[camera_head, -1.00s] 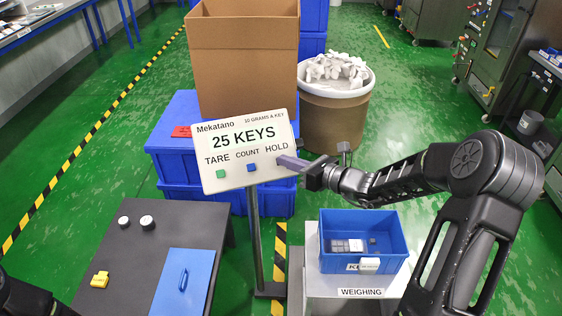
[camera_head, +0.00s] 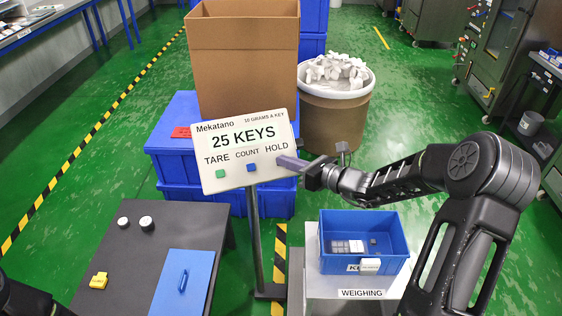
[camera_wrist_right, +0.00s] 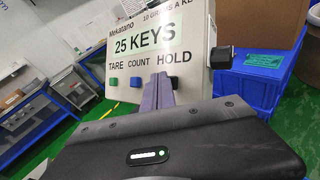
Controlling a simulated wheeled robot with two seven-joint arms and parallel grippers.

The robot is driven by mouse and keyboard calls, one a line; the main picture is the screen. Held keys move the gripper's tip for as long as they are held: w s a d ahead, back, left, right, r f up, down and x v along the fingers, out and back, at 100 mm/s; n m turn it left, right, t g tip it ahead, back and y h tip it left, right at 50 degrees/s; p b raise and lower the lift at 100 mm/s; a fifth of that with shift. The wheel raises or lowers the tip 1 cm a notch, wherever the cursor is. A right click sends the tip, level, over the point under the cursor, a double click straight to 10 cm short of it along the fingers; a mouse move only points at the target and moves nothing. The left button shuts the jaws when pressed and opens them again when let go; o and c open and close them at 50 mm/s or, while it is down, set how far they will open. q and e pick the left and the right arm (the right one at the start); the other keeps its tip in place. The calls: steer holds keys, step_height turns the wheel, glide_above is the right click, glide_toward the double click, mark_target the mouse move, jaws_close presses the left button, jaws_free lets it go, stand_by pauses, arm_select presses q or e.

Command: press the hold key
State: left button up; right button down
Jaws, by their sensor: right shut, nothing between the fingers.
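The white display panel (camera_head: 222,176) stands on a post and reads "25 KEYS", with the labels TARE, COUNT and HOLD. A green key (camera_head: 221,173) sits under TARE and a blue key (camera_head: 251,167) under COUNT.
A blue bin (camera_head: 328,264) with several grey and white pieces sits on the weighing stand (camera_head: 312,285). A dark table (camera_head: 140,250) with a blue lid (camera_head: 187,275) stands left of the post. A cardboard box (camera_head: 243,70) and a drum (camera_head: 335,125) stand behind the panel.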

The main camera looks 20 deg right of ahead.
steer(key=shift+w+f, duration=0.1)
stand_by(0.5)
steer(key=shift+s+r+p, duration=0.35)
steer(key=shift+s+r, duration=0.2)
steer(key=s+r+p, duration=0.3)
steer(key=shift+s+a+r, duration=0.25)
steer(key=shift+s+r, duration=0.05)
stand_by(0.3)
stand_by(0.6)
